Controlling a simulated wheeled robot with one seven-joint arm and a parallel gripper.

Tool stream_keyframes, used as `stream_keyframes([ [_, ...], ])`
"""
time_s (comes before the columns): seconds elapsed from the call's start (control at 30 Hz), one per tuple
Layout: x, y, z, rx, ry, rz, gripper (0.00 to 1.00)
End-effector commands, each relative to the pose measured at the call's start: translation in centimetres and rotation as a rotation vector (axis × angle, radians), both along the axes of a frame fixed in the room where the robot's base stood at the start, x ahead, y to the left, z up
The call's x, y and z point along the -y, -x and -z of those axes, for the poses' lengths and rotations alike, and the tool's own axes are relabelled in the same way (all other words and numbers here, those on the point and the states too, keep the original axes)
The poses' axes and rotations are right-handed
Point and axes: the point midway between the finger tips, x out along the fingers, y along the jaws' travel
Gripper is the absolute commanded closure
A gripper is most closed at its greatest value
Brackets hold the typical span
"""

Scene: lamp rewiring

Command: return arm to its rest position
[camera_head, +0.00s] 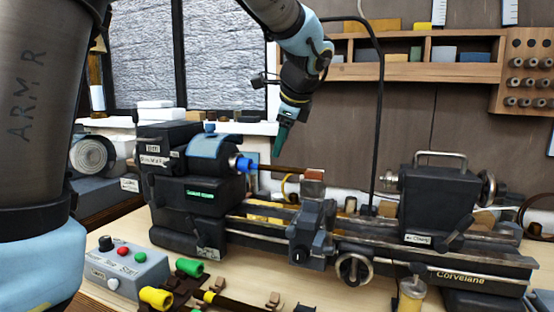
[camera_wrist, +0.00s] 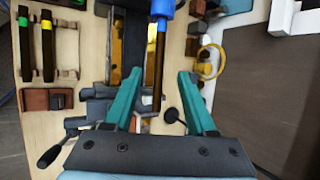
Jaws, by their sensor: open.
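My gripper (camera_head: 281,138) hangs above the lathe, fingers pointing down, near the brown rod (camera_head: 285,168) that sticks out of the blue collar (camera_head: 244,165) on the headstock. In the wrist view my gripper (camera_wrist: 158,90) shows two teal fingers spread wide and empty. The rod (camera_wrist: 158,65) and blue collar (camera_wrist: 163,8) lie beyond the gap between the fingers. Whether the fingers are level with the rod I cannot tell, but nothing is held.
The lathe's tailstock (camera_head: 436,195) stands to the right. A control box (camera_head: 125,268) and several rods with coloured ends (camera_head: 190,268) lie on the bench in front. A wooden shelf (camera_head: 400,70) hangs on the back wall.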

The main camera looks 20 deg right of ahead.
Motion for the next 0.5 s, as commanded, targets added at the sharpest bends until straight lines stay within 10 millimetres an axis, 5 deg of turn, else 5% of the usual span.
stream_keyframes([
  [0.3, -0.1, 1.9, -2.6, -0.001, 0.001, -0.001, 0.44],
  [0.5, -1.1, 1.5, -1.8, -0.02, 0.015, -0.041, 0.44],
])
